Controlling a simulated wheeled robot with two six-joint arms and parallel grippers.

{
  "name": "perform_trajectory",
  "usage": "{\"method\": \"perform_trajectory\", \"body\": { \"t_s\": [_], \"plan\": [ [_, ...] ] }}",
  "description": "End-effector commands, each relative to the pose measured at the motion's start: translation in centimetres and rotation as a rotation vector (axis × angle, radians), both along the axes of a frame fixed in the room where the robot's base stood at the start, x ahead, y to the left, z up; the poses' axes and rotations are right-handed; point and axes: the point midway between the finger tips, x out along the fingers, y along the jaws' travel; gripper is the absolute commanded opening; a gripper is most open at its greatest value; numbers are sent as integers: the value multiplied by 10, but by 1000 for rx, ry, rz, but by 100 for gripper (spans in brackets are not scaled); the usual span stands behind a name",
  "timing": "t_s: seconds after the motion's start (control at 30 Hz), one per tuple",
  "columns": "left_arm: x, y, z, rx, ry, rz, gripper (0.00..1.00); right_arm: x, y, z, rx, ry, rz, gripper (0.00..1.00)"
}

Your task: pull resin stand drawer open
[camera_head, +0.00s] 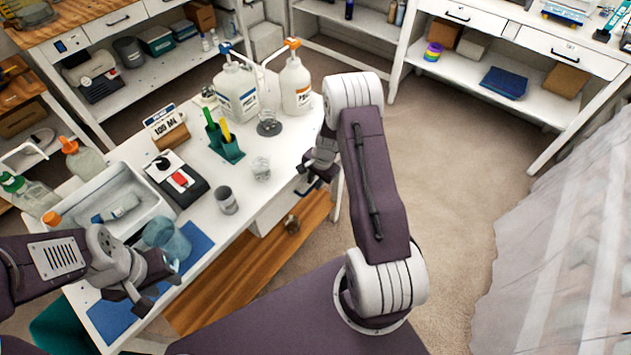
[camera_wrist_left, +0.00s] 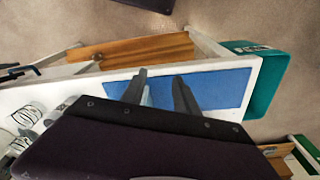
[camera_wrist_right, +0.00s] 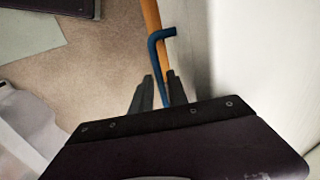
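The resin stand (camera_head: 290,150) is a white table. Its white drawer front (camera_head: 272,213) shows under the tabletop edge, partly hidden by my right arm; I cannot tell how far it stands out. A blue bar handle (camera_wrist_right: 157,42) shows in the right wrist view, beside a pale panel. My right gripper (camera_wrist_right: 160,77) has its fingers close on both sides of this handle and appears shut on it. In the head view, my right gripper (camera_head: 318,165) is at the table's right edge. My left gripper (camera_head: 150,290) is open and empty above the blue mat (camera_wrist_left: 215,87).
A blue cup (camera_head: 166,240) stands beside my left gripper. The tabletop holds a white tray (camera_head: 115,195), a scale (camera_head: 180,180), a grey cup (camera_head: 227,200), a green holder (camera_head: 228,150) and pump bottles (camera_head: 238,90). Open floor (camera_head: 465,170) lies to the right.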

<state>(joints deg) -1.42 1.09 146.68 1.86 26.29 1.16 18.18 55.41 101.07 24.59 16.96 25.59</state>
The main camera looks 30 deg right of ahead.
Motion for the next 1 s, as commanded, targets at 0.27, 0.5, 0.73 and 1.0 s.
{"method": "perform_trajectory", "body": {
  "t_s": [0.27, 0.5, 0.73, 1.0],
  "plan": [
    [0, 0, 0, 0, 0, 0, 36, 0, 0, 0, 0, 0, 1, 0],
    [0, 0, 0, 0, 0, 0, 36, 0, 0, 1, 0, 0, 1, 0],
    [0, 0, 0, 0, 0, 0, 36, 0, 0, 1, 0, 0, 1, 0],
    [0, 0, 0, 0, 0, 0, 36, 0, 0, 1, 0, 0, 1, 0]
  ]
}}
